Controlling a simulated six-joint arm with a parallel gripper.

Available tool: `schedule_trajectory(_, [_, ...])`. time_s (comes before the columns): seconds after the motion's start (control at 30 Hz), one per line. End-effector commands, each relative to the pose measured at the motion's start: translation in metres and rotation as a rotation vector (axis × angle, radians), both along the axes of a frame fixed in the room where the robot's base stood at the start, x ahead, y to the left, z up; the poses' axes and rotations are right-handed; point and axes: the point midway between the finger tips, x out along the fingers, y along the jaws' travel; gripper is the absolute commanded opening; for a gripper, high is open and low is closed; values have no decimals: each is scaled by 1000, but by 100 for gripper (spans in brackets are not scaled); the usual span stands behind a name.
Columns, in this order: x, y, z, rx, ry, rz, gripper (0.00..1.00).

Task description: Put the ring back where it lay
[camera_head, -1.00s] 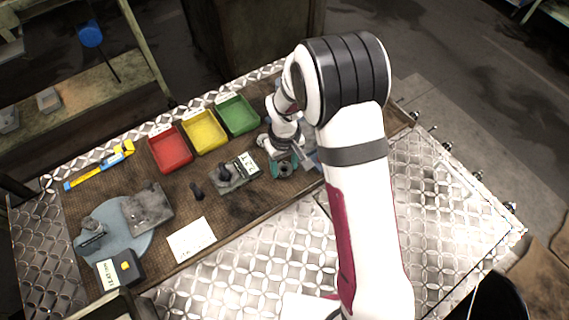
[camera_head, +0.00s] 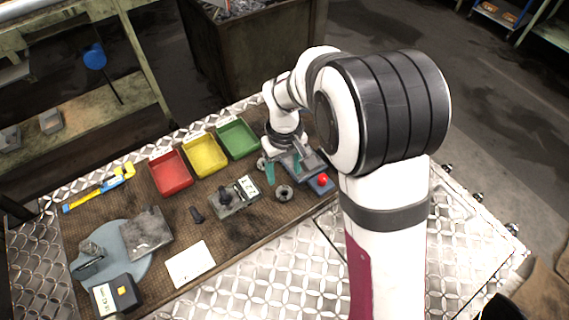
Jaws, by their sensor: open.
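The ring (camera_head: 284,192), a dark grey metal ring with a hole, lies flat on the brown mat (camera_head: 230,232) near its front right edge. My gripper (camera_head: 283,173) is just behind the ring, with teal fingertips spread apart. It is open, nothing shows between its fingers, and the ring appears apart from it. My arm hides part of the bench to the right.
Red (camera_head: 170,174), yellow (camera_head: 205,157) and green (camera_head: 238,139) trays stand behind left. A labelled grey block (camera_head: 236,196) with a dark bolt is left of the ring. A red button (camera_head: 322,180) is close right. A white card (camera_head: 190,264) lies front left.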

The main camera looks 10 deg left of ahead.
Motion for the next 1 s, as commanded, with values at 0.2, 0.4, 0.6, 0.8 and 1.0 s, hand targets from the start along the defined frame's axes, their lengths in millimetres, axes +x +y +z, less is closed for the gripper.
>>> schedule_trajectory(0.2, [0, 0, 29, 1, -1, 1, 68])
schedule_trajectory(0.4, [-9, -17, 48, 7, 3, -78, 68])
schedule_trajectory(0.6, [-109, -110, 120, 64, 44, -623, 68])
schedule_trajectory(0.8, [-210, -143, 126, 119, 98, -1069, 68])
schedule_trajectory(1.0, [-228, -144, 122, 129, 114, -1146, 68])
